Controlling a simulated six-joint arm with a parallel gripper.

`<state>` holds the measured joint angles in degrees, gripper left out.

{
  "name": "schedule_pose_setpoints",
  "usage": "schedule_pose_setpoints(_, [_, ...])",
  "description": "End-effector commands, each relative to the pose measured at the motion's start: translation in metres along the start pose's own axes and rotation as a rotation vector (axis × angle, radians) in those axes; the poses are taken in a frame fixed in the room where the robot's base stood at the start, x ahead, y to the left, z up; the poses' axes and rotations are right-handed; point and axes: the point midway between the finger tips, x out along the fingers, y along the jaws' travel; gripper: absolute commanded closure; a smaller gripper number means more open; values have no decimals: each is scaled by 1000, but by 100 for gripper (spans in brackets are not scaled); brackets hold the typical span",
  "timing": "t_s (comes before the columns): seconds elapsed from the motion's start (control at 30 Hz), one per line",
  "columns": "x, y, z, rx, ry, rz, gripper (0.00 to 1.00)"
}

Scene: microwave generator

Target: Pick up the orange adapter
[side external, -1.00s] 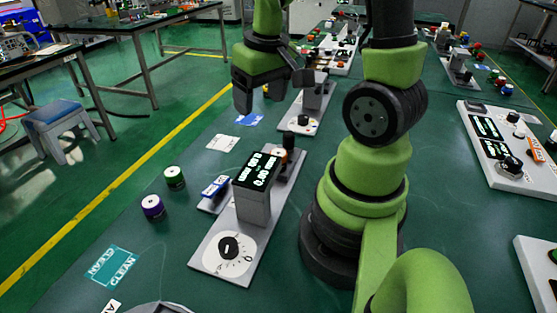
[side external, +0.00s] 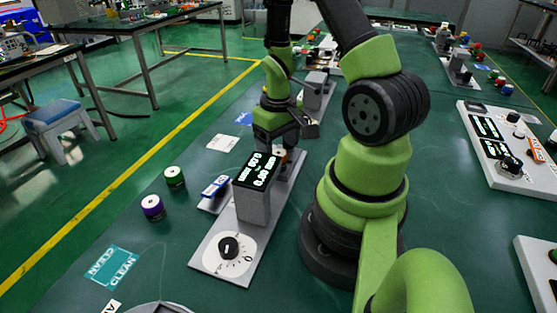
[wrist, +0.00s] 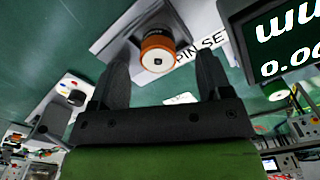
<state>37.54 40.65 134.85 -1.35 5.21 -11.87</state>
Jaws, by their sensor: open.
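The orange adapter (wrist: 157,50) is a short cylinder with an orange band and a pale end face. It stands on the light grey base plate (wrist: 110,38) of the generator. In the wrist view it sits between and just beyond the fingertips of my open gripper (wrist: 160,75), with no visible grip on it. In the side view my gripper (side external: 275,143) is over the far end of the generator's plate (side external: 212,250), behind the display box (side external: 257,170). Only a small orange-brown part of the adapter (side external: 280,153) shows there; my gripper hides the rest.
The display box (wrist: 275,40) stands close to the right of my gripper in the wrist view. Green (side external: 174,177) and purple (side external: 153,207) cylinders stand left of the generator, by a blue-and-white block (side external: 215,186). A dial (side external: 229,247) is on the plate's near end.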

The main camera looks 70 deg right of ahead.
Motion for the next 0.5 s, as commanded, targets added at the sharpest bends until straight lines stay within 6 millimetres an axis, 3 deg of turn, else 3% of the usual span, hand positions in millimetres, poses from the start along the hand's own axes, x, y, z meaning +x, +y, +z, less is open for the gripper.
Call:
schedule_pose_setpoints(0.2, [28, 2, -1, 1, -3, -1, 28])
schedule_pose_setpoints(0.5, [34, 2, -2, 0, 1, -1, 28])
